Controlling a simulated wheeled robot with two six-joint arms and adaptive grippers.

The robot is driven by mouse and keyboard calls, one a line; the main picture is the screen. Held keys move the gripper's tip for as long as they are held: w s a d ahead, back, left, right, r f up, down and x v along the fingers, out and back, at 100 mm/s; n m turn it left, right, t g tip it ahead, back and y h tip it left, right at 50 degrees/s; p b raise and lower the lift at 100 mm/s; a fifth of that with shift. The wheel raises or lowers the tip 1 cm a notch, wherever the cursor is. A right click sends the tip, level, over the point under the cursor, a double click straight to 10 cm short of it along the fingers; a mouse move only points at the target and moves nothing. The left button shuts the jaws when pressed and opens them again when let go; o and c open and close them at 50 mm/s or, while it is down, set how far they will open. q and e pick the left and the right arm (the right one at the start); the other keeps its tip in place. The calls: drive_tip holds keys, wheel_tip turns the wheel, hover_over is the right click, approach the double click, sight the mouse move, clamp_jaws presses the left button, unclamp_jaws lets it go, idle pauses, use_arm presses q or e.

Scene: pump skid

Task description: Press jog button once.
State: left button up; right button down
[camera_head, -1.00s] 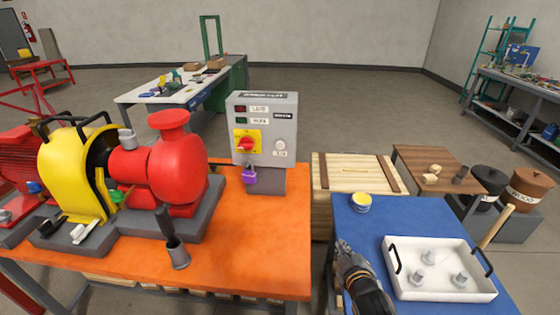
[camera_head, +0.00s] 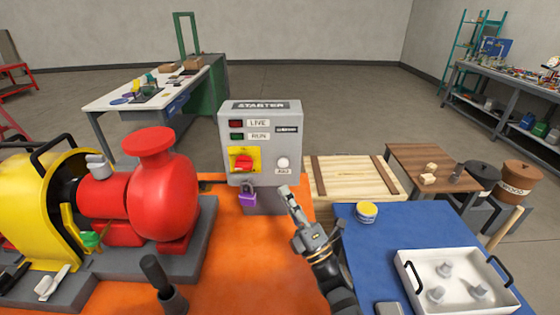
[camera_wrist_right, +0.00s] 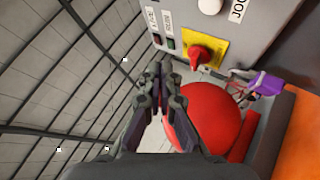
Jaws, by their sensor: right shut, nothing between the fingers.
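The jog button (camera_head: 283,163) is a round white knob at the lower right of the grey starter box (camera_head: 260,125). It also shows at the top of the right wrist view (camera_wrist_right: 209,5). My right gripper (camera_head: 284,190) is shut and empty, its tips just below and in front of the button, apart from it as far as I can tell. In the right wrist view the closed fingers (camera_wrist_right: 158,70) show left of the red rotary switch (camera_wrist_right: 203,56).
A purple padlock (camera_head: 247,197) hangs below the yellow-backed switch. The red pump (camera_head: 160,190) stands left on the orange bench (camera_head: 235,270). A blue table (camera_head: 370,250) at right holds a yellow-lidded tin (camera_head: 366,211) and a white tray (camera_head: 408,272). A wooden crate (camera_head: 350,178) is behind.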

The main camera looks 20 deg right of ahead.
drive_tip(key=b, duration=0.3)
approach(283, 163)
drive_tip(key=shift+w+a+r, duration=1.6)
drive_tip(key=shift+w+r, duration=0.3)
drive_tip(key=shift+r, duration=0.25)
use_arm(q)
drive_tip(key=f, duration=0.2)
drive_tip(key=shift+s+d+f, duration=0.1)
drive_tip(key=shift+d+f, duration=0.2)
drive_tip(key=shift+f, duration=0.1)
drive_tip(key=shift+w, duration=0.2)
use_arm(e)
drive_tip(key=shift+w, duration=0.1)
use_arm(q)
drive_tip(key=shift+f, duration=0.2)
use_arm(e)
drive_tip(key=shift+w+d, duration=0.15)
drive_tip(key=shift+w, duration=0.2)
